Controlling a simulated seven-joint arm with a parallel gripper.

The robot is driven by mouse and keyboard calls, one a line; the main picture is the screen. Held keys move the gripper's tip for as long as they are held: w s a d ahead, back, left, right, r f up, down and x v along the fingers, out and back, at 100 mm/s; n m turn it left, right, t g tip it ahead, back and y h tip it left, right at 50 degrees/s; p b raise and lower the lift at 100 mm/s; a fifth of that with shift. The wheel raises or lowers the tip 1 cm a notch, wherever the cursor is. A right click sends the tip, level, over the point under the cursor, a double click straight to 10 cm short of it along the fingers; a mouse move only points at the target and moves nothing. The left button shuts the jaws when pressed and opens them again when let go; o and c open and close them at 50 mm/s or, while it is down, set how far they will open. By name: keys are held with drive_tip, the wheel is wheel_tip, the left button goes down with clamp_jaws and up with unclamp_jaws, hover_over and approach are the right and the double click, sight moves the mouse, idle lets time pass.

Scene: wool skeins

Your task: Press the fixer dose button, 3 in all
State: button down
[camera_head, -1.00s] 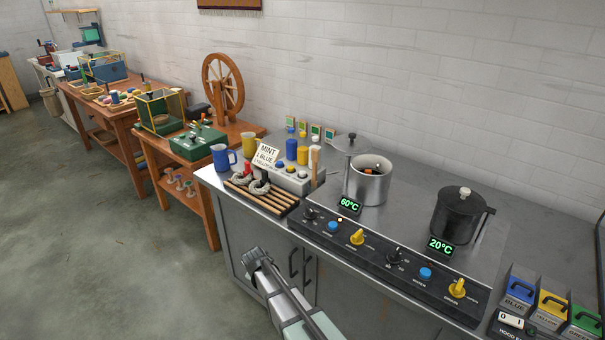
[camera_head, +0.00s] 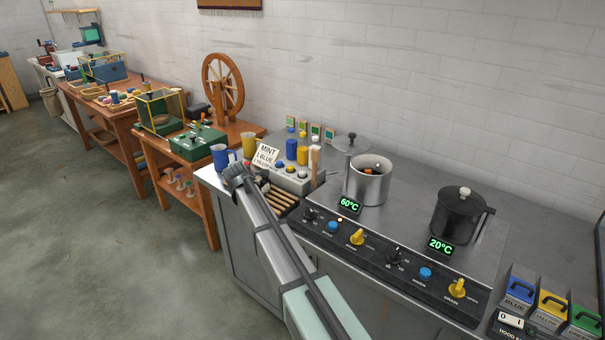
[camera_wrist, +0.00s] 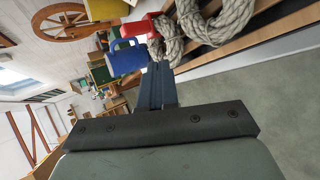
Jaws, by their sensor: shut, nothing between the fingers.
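A pale dispenser box (camera_head: 291,181) stands on the steel counter's left part, with blue (camera_head: 279,164), yellow (camera_head: 289,168) and white (camera_head: 303,173) buttons on top. No label naming the fixer button is readable. Blue, yellow and white-topped (camera_head: 314,145) bottles stand behind the box. My gripper (camera_head: 234,173) is shut and empty, left of the box and apart from its buttons, over the counter's left end. In the wrist view its dark fingers (camera_wrist: 157,82) point toward a blue mug (camera_wrist: 122,58) and a red object (camera_wrist: 138,28). The buttons are not seen there.
Grey skeins (camera_wrist: 220,22) lie on a wooden slatted rack (camera_head: 283,197), partly hidden by my arm in the head view. A sign reading MINT (camera_head: 265,155) stands by the box. An open pot (camera_head: 369,182) and a black pot (camera_head: 459,218) stand to the right.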

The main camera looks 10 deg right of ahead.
drive_tip(key=w+d+r+n+g+h, duration=0.1)
drive_tip(key=w+d+r, duration=0.15)
drive_tip(key=d, duration=0.35)
drive_tip(key=w+d+r+n, duration=0.1)
drive_tip(key=d+r, duration=0.2)
drive_tip(key=d, duration=0.3)
wheel_tip(320, 180, up, 5)
drive_tip(key=n+g+h, duration=0.1)
drive_tip(key=n, duration=0.1)
hover_over(303, 174)
drive_tip(key=shift+r, duration=0.1)
drive_tip(key=shift+f, duration=4.4)
drive_tip(key=shift+f, duration=1)
drive_tip(key=shift+r, duration=1)
